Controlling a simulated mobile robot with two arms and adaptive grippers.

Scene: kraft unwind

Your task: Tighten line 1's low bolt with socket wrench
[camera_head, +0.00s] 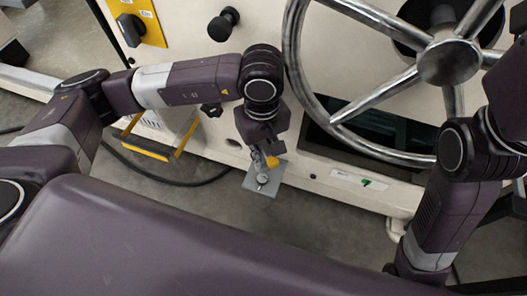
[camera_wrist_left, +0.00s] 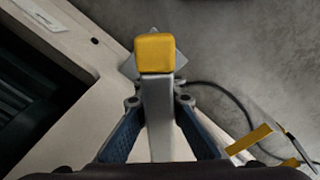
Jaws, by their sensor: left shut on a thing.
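My left gripper (camera_head: 264,152) is low in front of the cream machine and shut on the socket wrench. The wrench's yellow end (camera_head: 272,162) shows beside the fingers. In the left wrist view the wrench (camera_wrist_left: 158,115) is a grey bar with a yellow block end, between the two blue-padded fingers. Just below the gripper in the head view, a grey metal plate (camera_head: 273,186) sticks out near the machine's foot, with a round bolt-like part (camera_head: 262,180) on it. The wrist view shows only plate corners behind the yellow end. I cannot tell whether the socket touches the bolt. My right gripper is out of view.
A large metal handwheel (camera_head: 449,60) stands at the upper right. A black knob (camera_head: 223,24) and a yellow switch panel (camera_head: 148,15) are on the machine face (camera_head: 190,55). A yellow-edged bracket (camera_head: 150,150) juts out at left. A dark cable (camera_head: 180,184) crosses the floor.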

